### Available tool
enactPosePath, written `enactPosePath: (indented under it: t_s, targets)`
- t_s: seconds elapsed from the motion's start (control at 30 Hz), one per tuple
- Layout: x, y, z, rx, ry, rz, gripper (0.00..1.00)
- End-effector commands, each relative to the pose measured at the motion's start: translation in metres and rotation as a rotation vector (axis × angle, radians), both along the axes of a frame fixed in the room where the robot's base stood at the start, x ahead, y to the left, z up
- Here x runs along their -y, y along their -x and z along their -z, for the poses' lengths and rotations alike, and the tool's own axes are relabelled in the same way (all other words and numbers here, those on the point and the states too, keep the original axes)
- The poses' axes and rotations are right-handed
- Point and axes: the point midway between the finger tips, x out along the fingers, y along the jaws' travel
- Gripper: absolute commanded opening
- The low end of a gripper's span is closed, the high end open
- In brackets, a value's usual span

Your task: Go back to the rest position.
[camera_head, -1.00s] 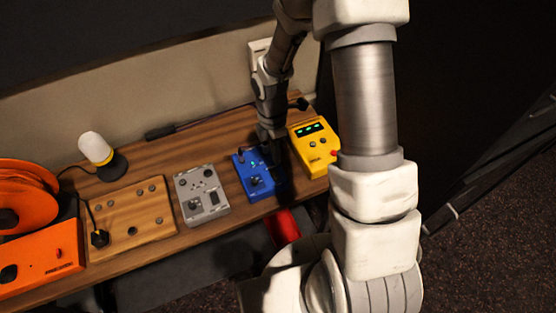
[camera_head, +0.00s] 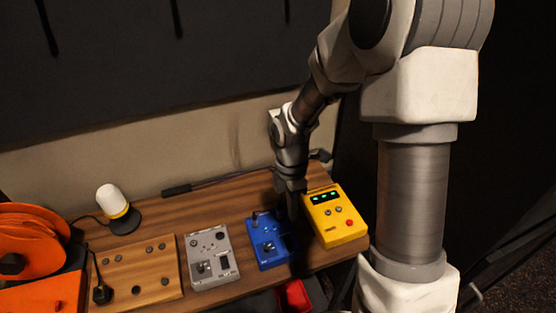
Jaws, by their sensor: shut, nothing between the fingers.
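My gripper (camera_head: 293,212) points down over the right part of the wooden desk (camera_head: 228,201), at the end of my arm, which reaches in from the upper right. It is shut with nothing in it. The dark fingers are small and hard to make out against the blue box (camera_head: 268,250), which sits just below and to the left of them. I cannot tell whether the fingertips touch the box. The yellow box (camera_head: 328,226) with green lights and a red button is just right of the gripper.
A grey box (camera_head: 209,266), a wooden panel with knobs (camera_head: 150,274), an orange reel (camera_head: 30,240) and a white lamp (camera_head: 112,199) line the desk to the left. A dark cable lies along the back. A red bin (camera_head: 295,297) is below the front edge.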

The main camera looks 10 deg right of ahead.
Motion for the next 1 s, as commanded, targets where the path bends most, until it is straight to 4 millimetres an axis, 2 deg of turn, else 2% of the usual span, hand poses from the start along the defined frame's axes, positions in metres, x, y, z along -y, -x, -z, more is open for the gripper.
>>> enactPosePath:
  t_s: [0.17, 0.27, 0.57, 0.8, 1.0]
  targets:
    - [0.0, 0.0, -0.003, 0.007, 0.005, 0.014, 0.0]
    - [0.003, 0.001, -0.016, 0.035, 0.02, 0.075, 0.0]
    - [0.014, 0.022, -0.09, 0.206, 0.065, 0.511, 0.0]
    - [0.019, 0.054, -0.141, 0.341, 0.018, 0.9, 0.0]
    - [0.02, 0.087, -0.172, 0.427, -0.083, 1.22, 0.0]
